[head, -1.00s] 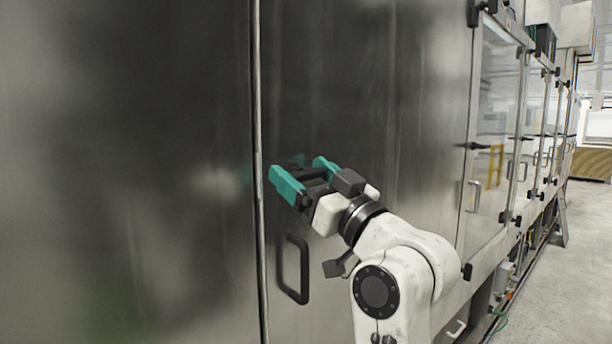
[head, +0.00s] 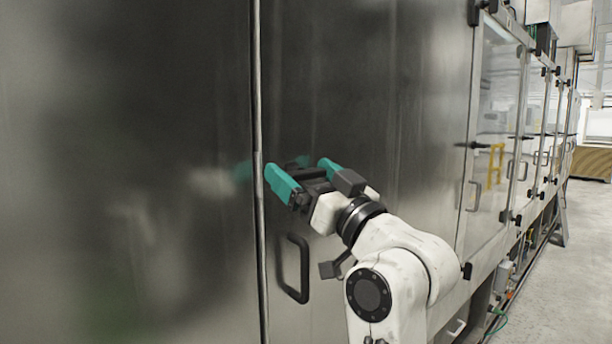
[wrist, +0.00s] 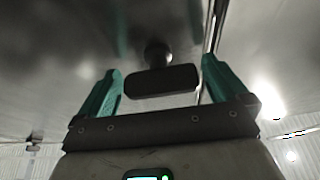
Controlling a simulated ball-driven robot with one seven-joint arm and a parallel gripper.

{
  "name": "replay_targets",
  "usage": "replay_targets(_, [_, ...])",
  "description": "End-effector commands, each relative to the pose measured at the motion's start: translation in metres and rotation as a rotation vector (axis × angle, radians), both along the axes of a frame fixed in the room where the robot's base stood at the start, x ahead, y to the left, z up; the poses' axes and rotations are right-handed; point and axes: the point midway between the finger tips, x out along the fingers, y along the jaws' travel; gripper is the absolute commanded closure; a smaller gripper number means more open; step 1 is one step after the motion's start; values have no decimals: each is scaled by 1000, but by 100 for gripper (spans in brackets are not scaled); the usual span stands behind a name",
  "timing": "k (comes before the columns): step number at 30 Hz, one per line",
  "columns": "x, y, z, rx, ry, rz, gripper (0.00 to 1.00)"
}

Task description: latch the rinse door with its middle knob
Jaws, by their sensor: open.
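My gripper (head: 297,172) is open, its two teal fingers pointing at a steel door panel (head: 355,100) just right of a vertical seam. In the wrist view my gripper (wrist: 161,72) has a dark knob (wrist: 160,82) between its fingers. The knob has a wide bar-shaped grip on a round base at the steel face. Gaps show between the bar and both fingers, so they are not closed on it. In the head view the knob is hidden or cannot be told from my gripper's dark parts. Whether the door is latched cannot be told.
A black pull handle (head: 293,268) is on the same panel, below my gripper. A steel panel (head: 130,170) lies left of the seam. Framed glass doors (head: 497,120) with black latches run off to the right. The floor (head: 585,260) at the right is clear.

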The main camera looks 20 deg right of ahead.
Motion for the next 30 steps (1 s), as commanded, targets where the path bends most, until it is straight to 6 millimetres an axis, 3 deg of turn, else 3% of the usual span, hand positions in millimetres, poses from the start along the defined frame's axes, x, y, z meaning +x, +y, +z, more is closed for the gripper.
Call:
replay_targets(5, [-16,-6,-10,-1,-1,-2,0])
replay_targets(18, [-83,-27,-39,-1,0,-1,0])
replay_targets(30, [-94,-30,-42,1,1,0,0])
